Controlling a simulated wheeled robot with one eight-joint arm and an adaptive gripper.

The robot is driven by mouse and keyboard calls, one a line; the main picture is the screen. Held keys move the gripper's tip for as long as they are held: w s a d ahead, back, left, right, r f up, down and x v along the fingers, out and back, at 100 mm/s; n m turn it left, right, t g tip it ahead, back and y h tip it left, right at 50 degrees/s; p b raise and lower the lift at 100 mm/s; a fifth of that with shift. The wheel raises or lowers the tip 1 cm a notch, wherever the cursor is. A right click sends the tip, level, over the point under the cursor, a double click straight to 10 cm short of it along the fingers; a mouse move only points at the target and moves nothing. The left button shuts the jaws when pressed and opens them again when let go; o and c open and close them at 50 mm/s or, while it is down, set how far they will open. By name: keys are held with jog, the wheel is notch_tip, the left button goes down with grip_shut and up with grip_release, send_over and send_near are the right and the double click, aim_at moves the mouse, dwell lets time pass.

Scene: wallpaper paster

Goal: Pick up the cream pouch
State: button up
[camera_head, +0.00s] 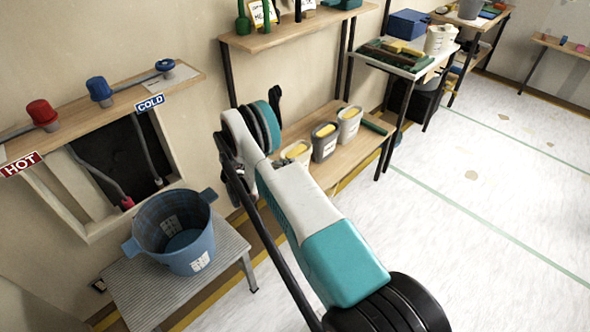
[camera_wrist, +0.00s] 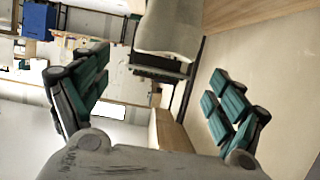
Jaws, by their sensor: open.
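My gripper (camera_wrist: 160,95) is open in the wrist view, with green-padded fingers wide apart at left and right and nothing held between them. A pale grey-beige, smooth, round-bottomed thing (camera_wrist: 170,28) enters from the top edge of the wrist view, beyond the fingers and apart from them. It may be the cream pouch, but its upper part is cut off and I cannot tell. No pouch is clear in the head view, where my arm covers part of the shelving and I cannot make out the fingertips.
A blue bucket (camera_head: 148,240) stands on a slatted stool (camera_head: 140,295) at left. Several tubs with yellow contents stand on a low wooden shelf (camera_head: 345,165) beside my arm. A higher shelf (camera_head: 300,29) is above it. White floor (camera_head: 480,215) at right is open.

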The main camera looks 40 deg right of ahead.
jog(key=x, duration=0.3)
jog(key=shift+w+d+f+b, duration=0.1)
jog(key=shift+d+b, duration=0.2)
jog(key=shift+b, duration=0.1)
jog(key=b+x, duration=0.2)
jog(key=x, duration=0.3)
jog(key=shift+w+f+b, duration=0.1)
jog(key=shift+w+b, duration=0.05)
jog(key=shift+b, duration=0.15)
grip_shut()
